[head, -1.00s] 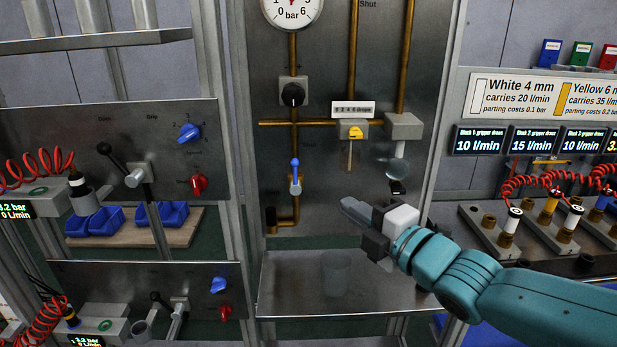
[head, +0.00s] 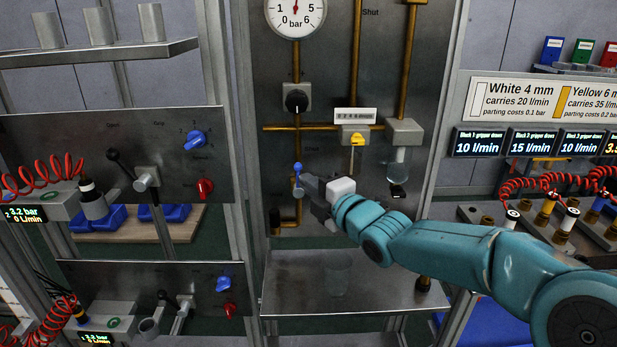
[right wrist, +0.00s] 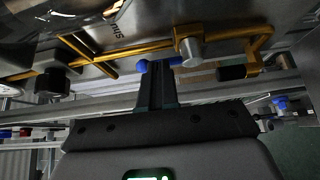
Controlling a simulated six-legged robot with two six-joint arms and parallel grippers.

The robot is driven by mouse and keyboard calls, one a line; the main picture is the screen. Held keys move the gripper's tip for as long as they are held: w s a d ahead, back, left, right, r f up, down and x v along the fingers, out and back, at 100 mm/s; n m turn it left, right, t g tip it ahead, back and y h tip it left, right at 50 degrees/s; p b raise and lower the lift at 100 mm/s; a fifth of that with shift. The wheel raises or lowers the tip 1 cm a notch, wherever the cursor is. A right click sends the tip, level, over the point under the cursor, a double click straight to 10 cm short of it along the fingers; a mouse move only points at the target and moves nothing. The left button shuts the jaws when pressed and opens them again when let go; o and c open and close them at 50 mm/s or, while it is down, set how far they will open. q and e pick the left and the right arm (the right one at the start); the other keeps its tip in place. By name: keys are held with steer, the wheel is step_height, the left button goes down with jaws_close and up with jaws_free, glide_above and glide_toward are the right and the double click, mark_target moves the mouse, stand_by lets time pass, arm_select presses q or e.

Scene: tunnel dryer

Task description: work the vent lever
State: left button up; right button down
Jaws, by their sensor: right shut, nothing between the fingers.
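A small lever with a blue handle (head: 298,170) is on the brass pipe low on the grey back panel. I take it for the vent lever, as its label is not readable. The handle points up. My right gripper (head: 307,183) is shut and empty, with its tips just right of the lever. In the right wrist view the shut fingers (right wrist: 158,88) reach up to the blue handle (right wrist: 143,66), which shows at their tips. I cannot tell whether they touch it. The gripper hides part of the panel behind it. My left gripper is not in view.
A pressure gauge (head: 296,12), a black knob (head: 296,101) and a yellow-marked valve (head: 355,137) are above on the pipes. A metal shelf (head: 350,285) juts out below. Side panels with black-knobbed levers (head: 146,180) stand to the left, hose couplings (head: 563,222) to the right.

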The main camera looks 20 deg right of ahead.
steer(key=shift+w+a, duration=0.1)
steer(key=shift+w, duration=0.2)
